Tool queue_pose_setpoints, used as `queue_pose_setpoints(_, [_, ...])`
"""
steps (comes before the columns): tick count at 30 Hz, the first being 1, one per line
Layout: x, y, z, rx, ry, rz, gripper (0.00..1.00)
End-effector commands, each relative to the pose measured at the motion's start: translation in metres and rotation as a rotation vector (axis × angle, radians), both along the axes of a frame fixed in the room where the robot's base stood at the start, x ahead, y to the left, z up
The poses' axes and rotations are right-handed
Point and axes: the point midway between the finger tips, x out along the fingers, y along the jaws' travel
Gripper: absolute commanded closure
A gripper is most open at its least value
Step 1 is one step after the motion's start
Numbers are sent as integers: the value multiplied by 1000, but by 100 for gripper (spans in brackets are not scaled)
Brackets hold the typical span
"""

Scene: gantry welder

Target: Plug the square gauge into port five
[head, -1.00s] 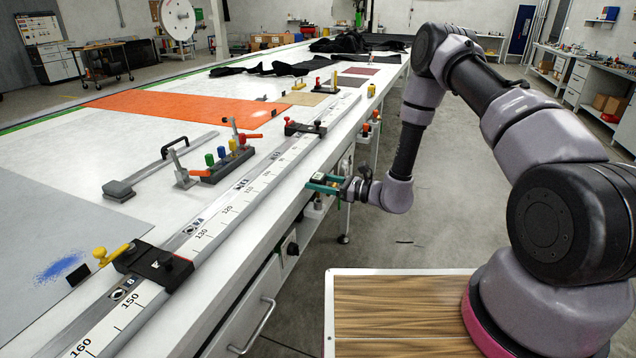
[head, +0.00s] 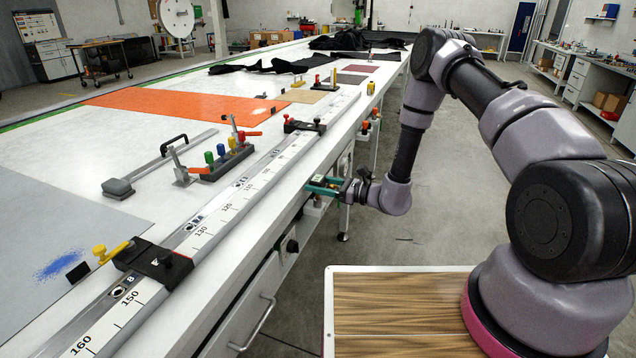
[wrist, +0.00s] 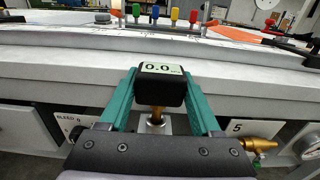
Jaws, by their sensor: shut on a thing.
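My gripper (wrist: 160,76) has two green fingers, closed on the sides of the square gauge (wrist: 160,88). The gauge is a black block with a pale display reading 0.0. Its brass stem (wrist: 156,116) points down over a pale metal block (wrist: 152,126); I cannot tell whether the stem has entered anything. A label "5" (wrist: 237,127) is on the panel to the right, beside a brass valve (wrist: 258,144). The port opening itself is hidden. In the head view my gripper (head: 322,187) is at the table's side, just below its top edge; the gauge is hard to make out there.
The table edge (wrist: 60,72) runs directly behind the gauge. A ruler rail (head: 212,219) lies along the tabletop. The floor beside the table is clear.

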Motion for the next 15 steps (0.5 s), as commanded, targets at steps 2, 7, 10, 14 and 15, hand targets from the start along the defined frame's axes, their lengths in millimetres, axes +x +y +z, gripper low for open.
queue_pose_setpoints(2, [0,0,-2,0,0,0,94])
queue_pose_setpoints(7, [0,0,-6,1,-1,0,94])
queue_pose_setpoints(10, [0,0,-9,1,-1,0,94])
queue_pose_setpoints(14, [0,0,-12,0,0,0,94])
queue_pose_setpoints(15, [0,0,-13,0,0,0,94])
